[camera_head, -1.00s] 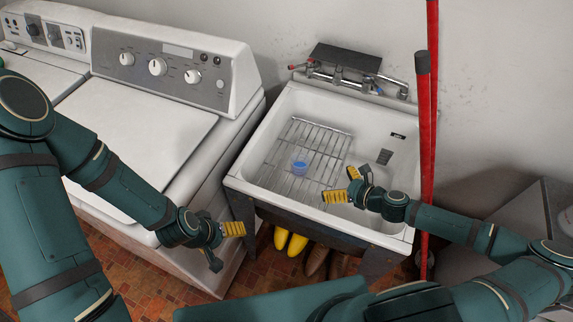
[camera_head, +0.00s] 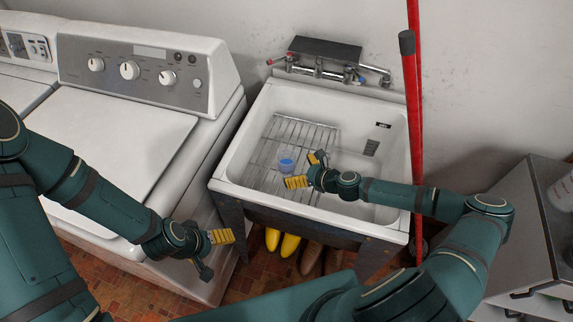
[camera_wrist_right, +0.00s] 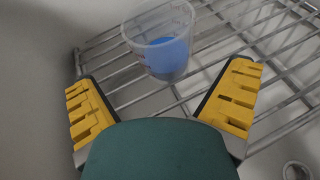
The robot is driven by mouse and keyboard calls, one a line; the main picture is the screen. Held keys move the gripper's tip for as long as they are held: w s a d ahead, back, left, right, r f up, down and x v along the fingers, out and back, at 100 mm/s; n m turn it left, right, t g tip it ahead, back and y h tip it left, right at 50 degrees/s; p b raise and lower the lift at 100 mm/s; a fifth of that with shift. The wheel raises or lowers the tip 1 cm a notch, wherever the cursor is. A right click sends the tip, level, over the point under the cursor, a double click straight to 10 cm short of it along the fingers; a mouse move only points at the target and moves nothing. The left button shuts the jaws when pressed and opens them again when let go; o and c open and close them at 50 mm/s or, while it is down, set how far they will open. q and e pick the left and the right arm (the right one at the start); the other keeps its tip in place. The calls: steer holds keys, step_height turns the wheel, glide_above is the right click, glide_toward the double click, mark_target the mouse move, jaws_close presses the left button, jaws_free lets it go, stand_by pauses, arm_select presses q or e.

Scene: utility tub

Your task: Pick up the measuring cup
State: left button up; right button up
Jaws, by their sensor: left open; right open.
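The measuring cup (camera_head: 287,162) is a small clear cup with blue in its lower part. It stands on the wire rack (camera_head: 264,176) inside the white sink. In the right wrist view the cup (camera_wrist_right: 162,42) is at the top, ahead of the fingers and roughly centred between them. My right gripper (camera_head: 307,170) is open and empty, just right of the cup and close to it. Its yellow fingers (camera_wrist_right: 163,103) are spread wide in the wrist view. My left gripper (camera_head: 214,252) is open and empty, low in front of the washer, away from the sink.
The white sink (camera_head: 233,150) has raised walls around the rack and a faucet (camera_head: 330,72) at its back. A red pole (camera_head: 412,110) stands right of the sink, near my right arm. A washer (camera_head: 135,130) is at left. Yellow boots (camera_head: 290,245) stand below the sink.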

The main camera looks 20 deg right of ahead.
mark_target(293, 168)
steer(key=x, duration=0.4)
steer(key=shift+w+f, duration=0.15)
steer(key=shift+w, duration=0.2)
steer(key=shift+d, duration=0.1)
steer(key=c, duration=1.3)
